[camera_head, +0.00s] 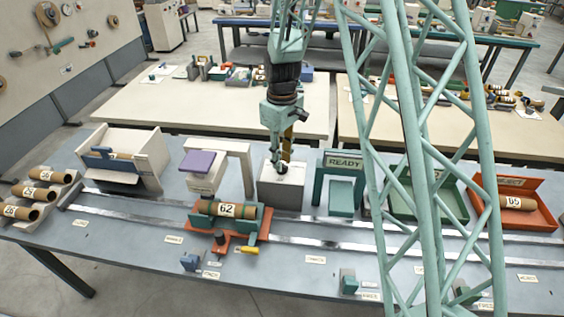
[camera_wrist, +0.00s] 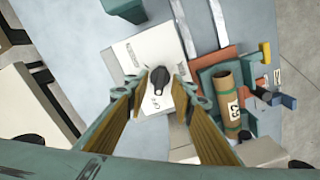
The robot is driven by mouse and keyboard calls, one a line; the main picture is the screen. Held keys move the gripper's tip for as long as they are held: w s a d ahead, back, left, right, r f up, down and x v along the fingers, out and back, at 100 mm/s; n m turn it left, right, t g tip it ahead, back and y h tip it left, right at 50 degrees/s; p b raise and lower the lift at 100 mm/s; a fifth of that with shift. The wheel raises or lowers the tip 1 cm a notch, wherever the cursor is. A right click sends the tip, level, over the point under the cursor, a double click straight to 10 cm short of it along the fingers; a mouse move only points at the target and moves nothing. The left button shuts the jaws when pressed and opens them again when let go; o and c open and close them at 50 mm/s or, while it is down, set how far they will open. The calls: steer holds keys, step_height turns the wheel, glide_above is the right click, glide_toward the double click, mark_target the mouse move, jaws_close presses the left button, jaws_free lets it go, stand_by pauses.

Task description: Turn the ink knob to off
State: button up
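The ink knob (camera_wrist: 159,77) is a small black knob on the white top of a box (camera_wrist: 134,55). In the wrist view, its narrow end points down the picture, towards a short black marking whose letters are hard to read. A longer marking lies at the upper left of that top. My gripper (camera_wrist: 159,84) is open, with its two tan-lined fingers on either side of the knob. There seems to be a gap on both sides; contact cannot be told. In the head view, my gripper (camera_head: 285,163) points down over the grey-white box (camera_head: 281,190), and hides most of the knob.
A purple-topped stand (camera_head: 201,163) is left of the box, and a green READY frame (camera_head: 343,163) is right. In front, an orange carriage (camera_head: 240,222) holds a tube marked 62 (camera_head: 228,210). Metal rails (camera_head: 310,234) run along the table.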

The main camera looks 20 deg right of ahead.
step_height(320, 180, up, 11)
steer(key=shift+f, duration=0.15)
stand_by(0.5)
steer(key=shift+s, duration=0.1)
stand_by(0.3)
steer(key=s+r+m+t+b, duration=0.2)
steer(key=s+r+m+b, duration=0.15)
steer(key=s+r, duration=1.55)
steer(key=s+f+m+t+b, duration=0.1)
steer(key=s+m+t+b, duration=0.1)
steer(key=s, duration=2.4)
steer(key=shift+f+m+b, duration=0.2)
steer(key=shift+m+b, duration=0.3)
steer(key=shift+m, duration=0.45)
